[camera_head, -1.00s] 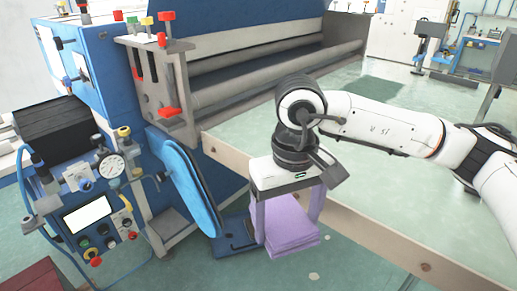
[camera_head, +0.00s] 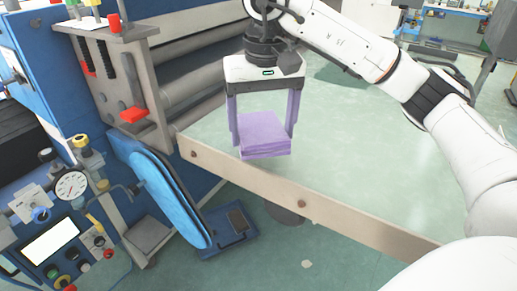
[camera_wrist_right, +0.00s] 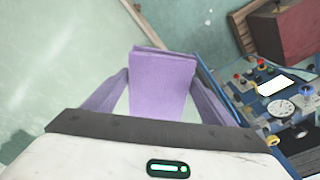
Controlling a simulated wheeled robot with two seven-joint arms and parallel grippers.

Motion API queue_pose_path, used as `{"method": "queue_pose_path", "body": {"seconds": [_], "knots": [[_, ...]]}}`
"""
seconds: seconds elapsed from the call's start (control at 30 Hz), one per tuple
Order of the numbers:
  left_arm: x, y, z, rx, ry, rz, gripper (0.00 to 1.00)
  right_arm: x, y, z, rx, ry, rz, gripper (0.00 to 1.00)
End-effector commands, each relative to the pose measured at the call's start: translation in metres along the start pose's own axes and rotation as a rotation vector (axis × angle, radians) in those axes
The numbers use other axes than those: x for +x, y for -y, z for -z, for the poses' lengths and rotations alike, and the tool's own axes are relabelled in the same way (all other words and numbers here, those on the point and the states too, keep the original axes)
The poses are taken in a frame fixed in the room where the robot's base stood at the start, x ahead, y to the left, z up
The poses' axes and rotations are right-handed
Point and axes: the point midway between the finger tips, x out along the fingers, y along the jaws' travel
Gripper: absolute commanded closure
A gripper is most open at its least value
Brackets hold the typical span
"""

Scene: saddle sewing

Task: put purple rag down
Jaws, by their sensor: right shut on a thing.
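The purple rag (camera_head: 264,134) is a folded, flat stack in the head view, near the left front edge of the pale green table (camera_head: 350,150). My right gripper (camera_head: 262,118) points down, with its two fingers on either side of the rag, and is shut on it. In the right wrist view the rag (camera_wrist_right: 160,85) shows between the fingers. The rag appears over the tabletop; whether it touches the surface is hard to tell. My left gripper is not in view.
A blue machine with rollers (camera_head: 185,70) stands behind and left of the table. A blue padded panel (camera_head: 165,190) and a gauge panel (camera_head: 70,185) are at the left. The tabletop right of the rag is clear.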

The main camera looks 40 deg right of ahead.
Motion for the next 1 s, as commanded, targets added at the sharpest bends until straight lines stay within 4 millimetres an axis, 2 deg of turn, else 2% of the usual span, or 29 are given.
{"method": "queue_pose_path", "body": {"seconds": [0.23,0.4,0.6,0.83,0.87,0.93,1.0], "knots": [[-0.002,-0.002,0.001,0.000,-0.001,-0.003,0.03,0.021,0.000,-0.002,0.000,0.000,0.000,0.48],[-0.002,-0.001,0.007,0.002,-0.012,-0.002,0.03,0.045,0.000,-0.004,0.000,0.001,0.000,0.48],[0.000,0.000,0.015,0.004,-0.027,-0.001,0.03,0.047,0.000,-0.004,0.000,-0.002,0.002,0.48],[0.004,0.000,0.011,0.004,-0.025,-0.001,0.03,0.053,0.000,-0.004,0.000,-0.001,0.002,0.48],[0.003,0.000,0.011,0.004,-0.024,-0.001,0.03,0.052,0.000,-0.004,0.000,-0.002,0.002,0.18],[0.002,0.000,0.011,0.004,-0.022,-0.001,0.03,0.051,0.000,-0.004,0.000,-0.001,0.001,0.06],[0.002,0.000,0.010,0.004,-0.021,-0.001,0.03,0.051,0.000,-0.004,0.000,-0.001,0.001,0.04]]}}
